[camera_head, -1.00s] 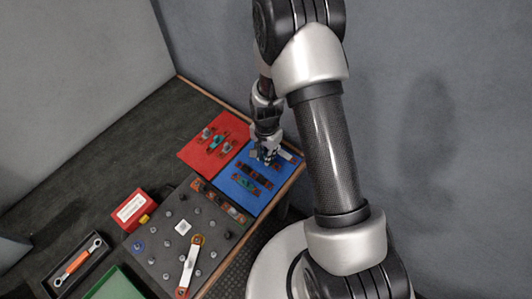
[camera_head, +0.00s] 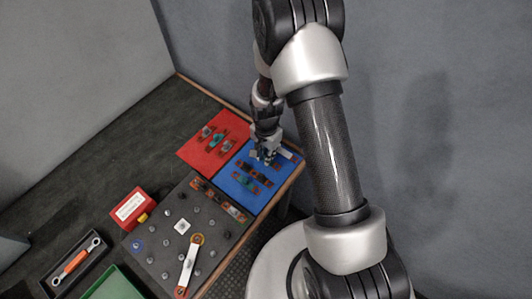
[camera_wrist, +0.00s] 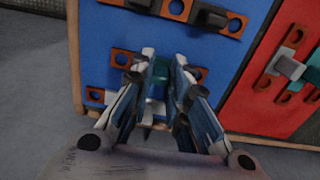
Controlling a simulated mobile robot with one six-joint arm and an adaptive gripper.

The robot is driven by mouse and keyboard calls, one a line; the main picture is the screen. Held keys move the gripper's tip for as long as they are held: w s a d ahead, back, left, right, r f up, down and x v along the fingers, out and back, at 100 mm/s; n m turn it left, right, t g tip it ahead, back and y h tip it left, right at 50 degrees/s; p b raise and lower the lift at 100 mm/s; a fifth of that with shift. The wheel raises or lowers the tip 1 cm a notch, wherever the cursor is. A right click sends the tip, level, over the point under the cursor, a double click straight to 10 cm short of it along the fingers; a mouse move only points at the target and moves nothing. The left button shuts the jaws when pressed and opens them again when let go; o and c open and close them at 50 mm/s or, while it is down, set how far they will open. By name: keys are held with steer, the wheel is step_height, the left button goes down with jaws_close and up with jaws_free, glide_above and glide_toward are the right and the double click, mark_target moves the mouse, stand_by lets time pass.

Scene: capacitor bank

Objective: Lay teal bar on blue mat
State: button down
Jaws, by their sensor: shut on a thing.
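My gripper (camera_head: 266,160) is low over the blue mat (camera_head: 232,190) in the head view. In the wrist view my gripper (camera_wrist: 162,66) is shut on the teal bar (camera_wrist: 160,69); its teal middle is between the fingers and a copper end with a hole shows on each side. The blue mat (camera_wrist: 235,50) is beneath it. I cannot tell whether the bar touches the mat. Another copper end (camera_wrist: 95,95) shows lower left, with the rest of that part hidden by my fingers.
A bar with a dark middle (camera_wrist: 208,15) lies on the mat at the top of the wrist view. The red mat (camera_head: 188,152) adjoins, with several bars on it. A dark board with pegs (camera_head: 165,235), a red box (camera_head: 128,208) and a wrench tray (camera_head: 85,277) are nearer.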

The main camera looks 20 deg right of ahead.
steer(key=c, duration=1.5)
jaws_free()
steer(key=shift+o, duration=0.2)
step_height(320, 180, up, 12)
steer(key=shift+r, duration=0.1)
